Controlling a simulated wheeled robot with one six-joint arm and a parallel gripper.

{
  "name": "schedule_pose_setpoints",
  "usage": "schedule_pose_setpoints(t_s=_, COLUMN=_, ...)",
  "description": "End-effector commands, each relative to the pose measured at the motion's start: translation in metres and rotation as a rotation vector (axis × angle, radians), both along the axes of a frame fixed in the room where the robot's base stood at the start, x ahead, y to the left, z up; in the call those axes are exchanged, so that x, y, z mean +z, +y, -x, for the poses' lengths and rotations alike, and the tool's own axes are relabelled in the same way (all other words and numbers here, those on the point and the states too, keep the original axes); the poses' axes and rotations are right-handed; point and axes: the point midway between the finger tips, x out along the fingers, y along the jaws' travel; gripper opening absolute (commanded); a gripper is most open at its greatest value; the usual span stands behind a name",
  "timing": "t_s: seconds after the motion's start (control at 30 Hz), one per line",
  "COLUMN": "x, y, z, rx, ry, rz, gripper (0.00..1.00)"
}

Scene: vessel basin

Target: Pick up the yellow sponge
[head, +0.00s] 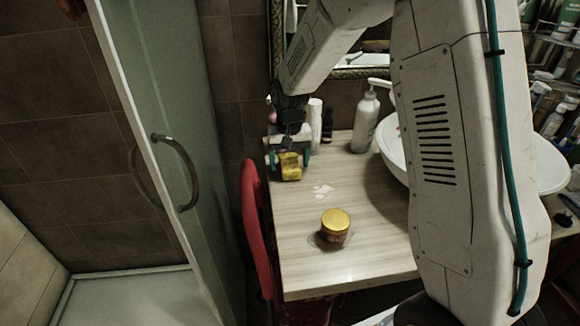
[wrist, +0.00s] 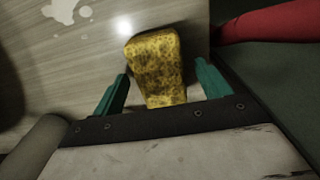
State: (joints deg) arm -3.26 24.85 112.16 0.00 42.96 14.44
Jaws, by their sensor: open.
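The yellow sponge (head: 290,167) lies on the wooden counter near its back left corner. In the wrist view the sponge (wrist: 157,65) is speckled with dark spots, and its lower end lies between my two teal fingers. My gripper (head: 291,158) is at the sponge, with its fingers apart. In the wrist view my gripper (wrist: 163,88) has one finger on each side of the sponge, with a visible gap on each side. I cannot tell how high the fingers are above the counter.
A gold-lidded jar (head: 335,223) stands toward the counter's front. A white spill (head: 323,191) lies behind it. A soap pump bottle (head: 365,122) and white basin (head: 391,145) are to the right. A red chair (head: 256,225) borders the left edge. A glass shower door (head: 165,130) stands further left.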

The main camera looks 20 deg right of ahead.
Motion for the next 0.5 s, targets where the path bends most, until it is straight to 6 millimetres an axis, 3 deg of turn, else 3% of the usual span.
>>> schedule_pose_setpoints(t_s=0.3, x=-0.0075, y=0.0003, z=0.0004, rx=0.001, ry=0.001, rz=0.0, gripper=0.76)
schedule_pose_setpoints(t_s=0.47, x=-0.0074, y=0.0003, z=0.0004, rx=0.001, ry=0.0, rz=0.0, gripper=0.32)
schedule_pose_setpoints(t_s=0.5, x=-0.0073, y=0.0003, z=0.0004, rx=0.001, ry=0.0, rz=0.0, gripper=0.29)
